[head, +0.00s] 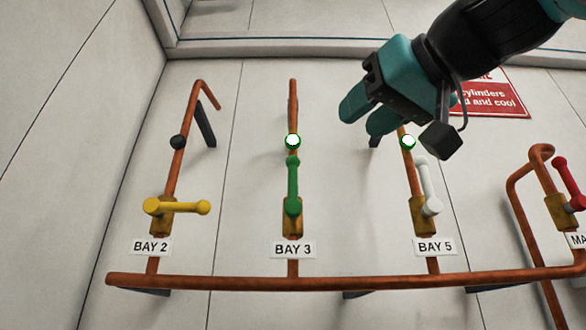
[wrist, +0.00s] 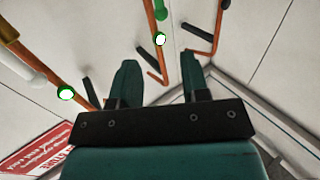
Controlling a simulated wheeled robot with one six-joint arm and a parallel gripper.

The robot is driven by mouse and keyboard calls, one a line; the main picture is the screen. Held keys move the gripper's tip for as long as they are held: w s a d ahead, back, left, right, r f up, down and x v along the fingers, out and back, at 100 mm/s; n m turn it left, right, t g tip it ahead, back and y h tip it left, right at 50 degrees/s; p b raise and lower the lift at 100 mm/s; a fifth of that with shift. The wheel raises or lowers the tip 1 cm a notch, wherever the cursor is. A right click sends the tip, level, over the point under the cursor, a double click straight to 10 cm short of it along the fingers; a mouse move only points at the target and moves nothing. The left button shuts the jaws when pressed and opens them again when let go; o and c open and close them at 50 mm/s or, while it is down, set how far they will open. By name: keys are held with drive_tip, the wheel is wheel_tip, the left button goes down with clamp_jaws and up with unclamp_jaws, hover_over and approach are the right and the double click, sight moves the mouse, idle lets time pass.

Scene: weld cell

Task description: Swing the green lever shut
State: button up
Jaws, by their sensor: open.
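The green lever (head: 293,178) is on the BAY 3 valve (head: 292,218) in the head view. It points up, in line with its copper pipe, with a lit green-rimmed lamp (head: 292,141) just above its tip. In the wrist view the tip of the green lever (wrist: 187,3) shows only at the top edge. My gripper (head: 362,114) is open and empty, up and to the right of the green lever, in front of the upper BAY 5 pipe. Its two fingers (wrist: 160,85) stand apart in the wrist view, not touching the lever.
The yellow BAY 2 lever (head: 180,207) lies crosswise. The white BAY 5 lever (head: 426,185) points up, below my gripper, with a lit lamp (head: 408,141). A red lever (head: 568,180) is at far right. A copper pipe (head: 230,282) runs below; a red sign (head: 495,97) hangs behind.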

sight(296, 169)
drive_tip(key=p+x, duration=0.5)
drive_tip(key=x, duration=1.1)
drive_tip(key=shift+w+r+p, duration=0.1)
drive_tip(key=shift+w+p, duration=0.05)
drive_tip(key=shift+p, duration=0.2)
drive_tip(key=shift+w+a, duration=0.3)
drive_tip(key=shift+w, duration=0.15)
clamp_jaws()
